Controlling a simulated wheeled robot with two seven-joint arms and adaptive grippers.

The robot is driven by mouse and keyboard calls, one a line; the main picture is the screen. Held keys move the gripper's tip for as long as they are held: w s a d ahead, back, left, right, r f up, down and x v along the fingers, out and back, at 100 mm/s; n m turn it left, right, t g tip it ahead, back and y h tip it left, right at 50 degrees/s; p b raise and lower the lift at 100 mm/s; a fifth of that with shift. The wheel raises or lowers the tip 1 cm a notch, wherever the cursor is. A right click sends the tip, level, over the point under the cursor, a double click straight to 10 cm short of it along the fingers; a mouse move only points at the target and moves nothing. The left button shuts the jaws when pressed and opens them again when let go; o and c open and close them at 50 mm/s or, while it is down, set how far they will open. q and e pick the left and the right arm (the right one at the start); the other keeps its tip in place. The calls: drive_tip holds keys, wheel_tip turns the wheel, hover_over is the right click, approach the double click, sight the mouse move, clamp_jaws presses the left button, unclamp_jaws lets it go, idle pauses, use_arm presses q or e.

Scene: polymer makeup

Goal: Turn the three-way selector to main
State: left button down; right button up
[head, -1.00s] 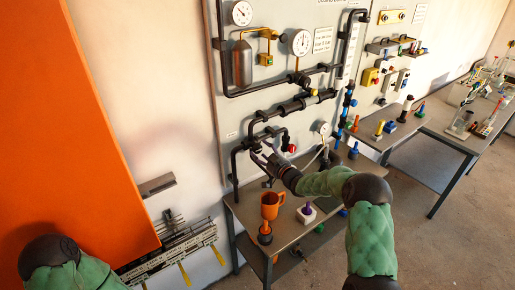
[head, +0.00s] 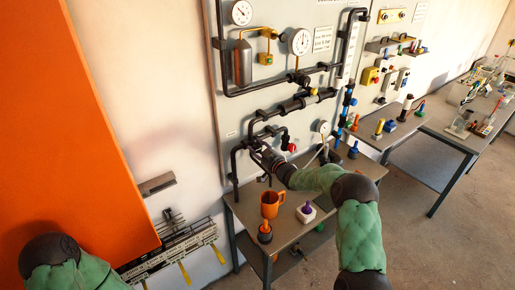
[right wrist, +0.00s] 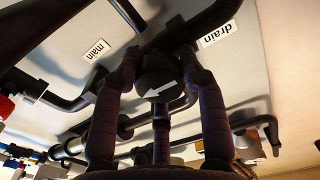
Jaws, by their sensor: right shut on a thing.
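The line lies nearly level there, slightly tilted. A "main" label (right wrist: 95,50) is on the panel to the upper left of the knob, and a "drain" label (right wrist: 219,33) to the upper right. My right gripper (right wrist: 160,75) is shut on the knob, its dark fingers around it. In the head view, my right gripper (head: 262,153) is at the pipes low on the panel and hides the knob. My left gripper is out of view.
Dark pipes (head: 300,103) and gauges (head: 301,41) crowd the panel. An orange board (head: 80,130) fills the left.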

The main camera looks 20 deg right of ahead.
drive_tip(key=shift+r+n+b, duration=0.35)
drive_tip(key=shift+n+b, duration=0.05)
drive_tip(key=shift+b, duration=0.8)
drive_tip(key=shift+w+r, duration=0.1)
drive_tip(key=o, duration=1.2)
drive_tip(key=shift+c, duration=0.2)
drive_tip(key=shift+f, duration=0.2)
drive_tip(key=shift+s+d, duration=0.1)
drive_tip(key=shift+s, duration=0.1)
drive_tip(key=v, duration=1.1)
drive_tip(key=shift+s, duration=0.4)
